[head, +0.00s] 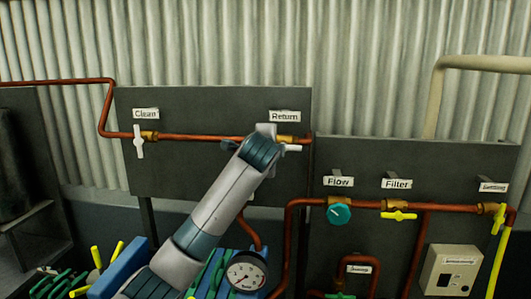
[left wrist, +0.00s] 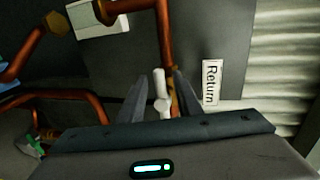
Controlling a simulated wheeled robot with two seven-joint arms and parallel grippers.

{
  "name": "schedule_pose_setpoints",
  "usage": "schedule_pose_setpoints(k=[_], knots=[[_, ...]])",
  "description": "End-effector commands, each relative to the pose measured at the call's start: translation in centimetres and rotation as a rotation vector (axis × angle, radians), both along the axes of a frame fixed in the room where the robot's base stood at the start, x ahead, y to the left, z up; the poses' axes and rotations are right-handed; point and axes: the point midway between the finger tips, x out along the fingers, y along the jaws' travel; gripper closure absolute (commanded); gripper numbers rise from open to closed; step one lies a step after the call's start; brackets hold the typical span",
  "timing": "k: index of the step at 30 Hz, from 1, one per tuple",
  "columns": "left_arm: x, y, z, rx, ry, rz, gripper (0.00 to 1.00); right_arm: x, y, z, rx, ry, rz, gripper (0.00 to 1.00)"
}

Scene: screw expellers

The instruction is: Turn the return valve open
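The return valve has a brass body (head: 285,139) on the copper pipe under the "Return" label (head: 285,116). A white end of its handle (head: 292,148) shows at the right of my left gripper (head: 268,134), which hides the rest. In the left wrist view the white handle (left wrist: 159,84) appears to lie roughly along the pipe. The fingers of my left gripper (left wrist: 160,96) stand apart on either side of the handle, with visible gaps. The label (left wrist: 211,82) is right of the fingers there. My right gripper is not in view.
The clean valve's white handle (head: 139,141) is upright at the left. A teal flow knob (head: 340,214) and a yellow filter handle (head: 399,216) are at the right. A pressure gauge (head: 246,273) sits below my left arm. Copper pipes run close around the panel.

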Motion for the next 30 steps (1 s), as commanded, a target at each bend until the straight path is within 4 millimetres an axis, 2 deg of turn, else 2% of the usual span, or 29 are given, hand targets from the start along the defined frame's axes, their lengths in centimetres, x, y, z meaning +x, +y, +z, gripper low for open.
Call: schedule_pose_setpoints(k=[8,24,30], knots=[[-3.5,0.3,0.7,-0.001,-0.004,-0.003,0.68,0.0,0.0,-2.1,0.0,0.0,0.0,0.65],[-13.5,1.1,3.3,-0.001,-0.004,-0.002,0.68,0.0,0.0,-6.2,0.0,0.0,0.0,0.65],[-15.4,1.3,4.0,-0.001,0.0,-0.001,0.68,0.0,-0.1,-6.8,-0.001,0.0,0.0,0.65]])
